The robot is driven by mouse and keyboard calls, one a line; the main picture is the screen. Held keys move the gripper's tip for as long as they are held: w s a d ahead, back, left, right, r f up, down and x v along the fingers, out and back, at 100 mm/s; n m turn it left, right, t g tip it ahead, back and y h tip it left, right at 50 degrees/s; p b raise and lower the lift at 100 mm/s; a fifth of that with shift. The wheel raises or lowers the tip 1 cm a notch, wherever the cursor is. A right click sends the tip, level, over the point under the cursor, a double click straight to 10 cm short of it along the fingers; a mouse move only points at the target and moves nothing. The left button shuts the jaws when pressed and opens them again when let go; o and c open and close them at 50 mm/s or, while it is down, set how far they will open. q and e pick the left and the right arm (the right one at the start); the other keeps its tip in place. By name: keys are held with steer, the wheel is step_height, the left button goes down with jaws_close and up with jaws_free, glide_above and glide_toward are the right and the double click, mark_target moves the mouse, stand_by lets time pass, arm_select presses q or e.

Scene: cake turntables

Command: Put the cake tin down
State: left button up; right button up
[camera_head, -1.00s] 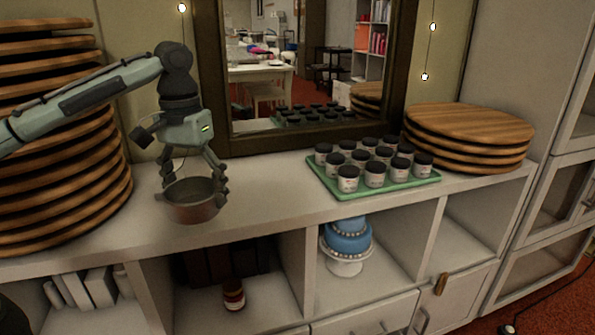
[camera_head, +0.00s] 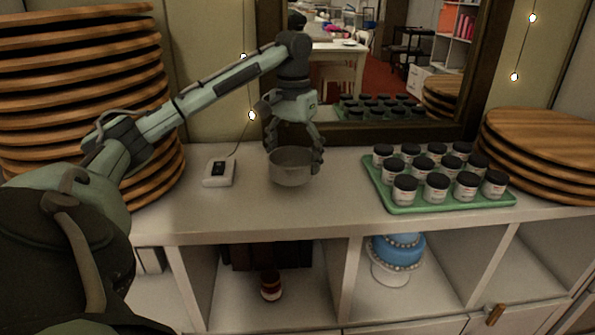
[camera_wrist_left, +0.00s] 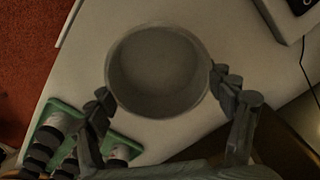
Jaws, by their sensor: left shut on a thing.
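The cake tin (camera_head: 291,172) is a round, grey, empty metal tin, upright over the white shelf top (camera_head: 335,200) in front of the mirror. My left gripper (camera_head: 296,158) is shut on the tin, with a finger on either side of its wall. In the left wrist view the tin (camera_wrist_left: 158,72) sits between the fingers of my left gripper (camera_wrist_left: 160,95), its open top and bare inside showing. I cannot tell whether the tin's bottom touches the shelf top. My right gripper is not in view.
A green tray (camera_head: 450,199) of several dark-lidded jars stands to the right. A small white device (camera_head: 219,173) is left of the tin. Tall stacked wooden boards (camera_head: 75,75) rise at left, with more boards (camera_head: 545,150) at far right. A mirror (camera_head: 465,70) stands behind.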

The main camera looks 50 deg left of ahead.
mark_target(296, 188)
arm_select(q)
steer(key=shift+w+f, duration=0.2)
steer(key=shift+w, duration=0.1)
steer(key=shift+f, duration=2)
steer(key=shift+f, duration=0.1)
steer(key=o, duration=1.1)
